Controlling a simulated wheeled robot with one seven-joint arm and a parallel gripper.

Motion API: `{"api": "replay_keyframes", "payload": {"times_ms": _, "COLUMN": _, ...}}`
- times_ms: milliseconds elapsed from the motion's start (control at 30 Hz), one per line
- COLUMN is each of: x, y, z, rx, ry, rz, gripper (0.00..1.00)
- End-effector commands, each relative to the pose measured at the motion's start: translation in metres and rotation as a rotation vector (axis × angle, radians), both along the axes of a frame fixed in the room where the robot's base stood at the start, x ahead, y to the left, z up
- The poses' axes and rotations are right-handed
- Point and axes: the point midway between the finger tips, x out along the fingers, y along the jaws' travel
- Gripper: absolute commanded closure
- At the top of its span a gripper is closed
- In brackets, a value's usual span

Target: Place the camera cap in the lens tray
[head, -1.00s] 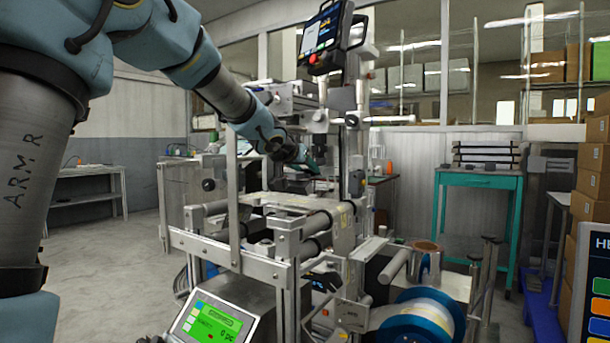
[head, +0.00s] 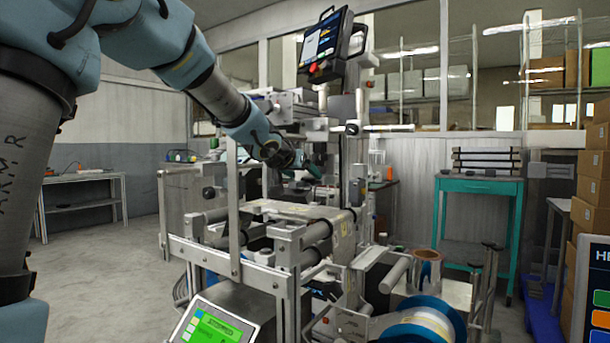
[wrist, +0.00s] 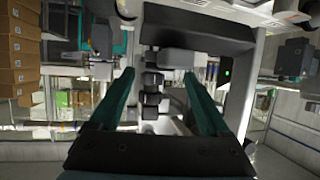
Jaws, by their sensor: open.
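My gripper (head: 308,166) is in front of the upright frame of the metal film machine (head: 285,240), above its rollers. In the wrist view my gripper's two teal fingers (wrist: 158,78) are spread apart, with no object clearly held between them. Several small dark blocky parts (wrist: 152,92) show in line between the fingers, beyond them; I cannot tell whether one is the camera cap. I cannot make out the camera cap or the lens tray for certain in either view.
A tilted screen (head: 325,42) tops the machine. A scale with a green display (head: 212,328) and a blue-rimmed reel (head: 425,325) are at its front. A teal table (head: 478,185) and stacked cardboard boxes (head: 592,180) stand at the right. Open floor (head: 105,255) lies at the left.

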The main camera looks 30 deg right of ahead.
Motion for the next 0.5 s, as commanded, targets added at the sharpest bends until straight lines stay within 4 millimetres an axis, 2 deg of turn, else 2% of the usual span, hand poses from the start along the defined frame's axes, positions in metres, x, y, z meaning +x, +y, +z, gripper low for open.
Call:
{"api": "replay_keyframes", "payload": {"times_ms": 33, "x": -0.006, "y": 0.008, "z": 0.009, "rx": 0.002, "ry": -0.002, "rz": 0.002, "gripper": 0.2}}
{"api": "replay_keyframes", "payload": {"times_ms": 200, "x": -0.028, "y": 0.035, "z": 0.025, "rx": 0.002, "ry": -0.002, "rz": 0.003, "gripper": 0.2}}
{"api": "replay_keyframes", "payload": {"times_ms": 500, "x": -0.056, "y": 0.066, "z": 0.039, "rx": 0.001, "ry": -0.001, "rz": 0.001, "gripper": 0.2}}
